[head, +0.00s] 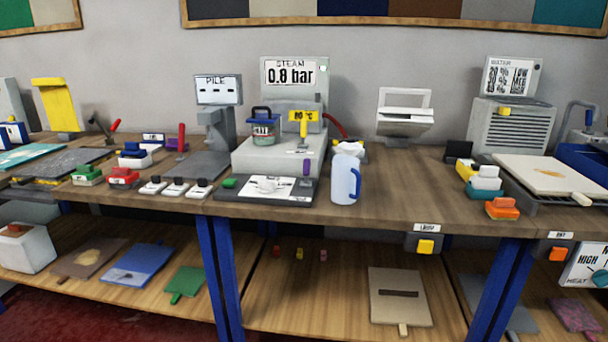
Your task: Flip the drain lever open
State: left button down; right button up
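No lever in view carries a readable "drain" label, so I cannot tell which is the drain lever. A grey steam unit (254,152) stands on the bench, with a display (290,74) reading "STEAM 0.8 bar". A red handle (335,125) sticks out on its right, partly behind a white-topped thing. A small purple part (306,167) is at its lower front right. A yellow tagged part (303,117) is on its upper front, and a blue-lidded jar (263,128) stands on its left. Neither of my grippers is in view.
A light blue jug (345,182) stands in front of the unit's right side. A dark-framed white plate (267,187) lies before it. Several small blocks and white-based pieces (175,187) line the bench's left front. Bare wood (400,185) shows right of the jug.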

aim_at(307, 162)
jog(key=z, duration=0.05)
jog(key=k, duration=0.15)
jog(key=u, duration=0.7)
jog(key=i, duration=1.2)
jog(key=z, duration=0.8)
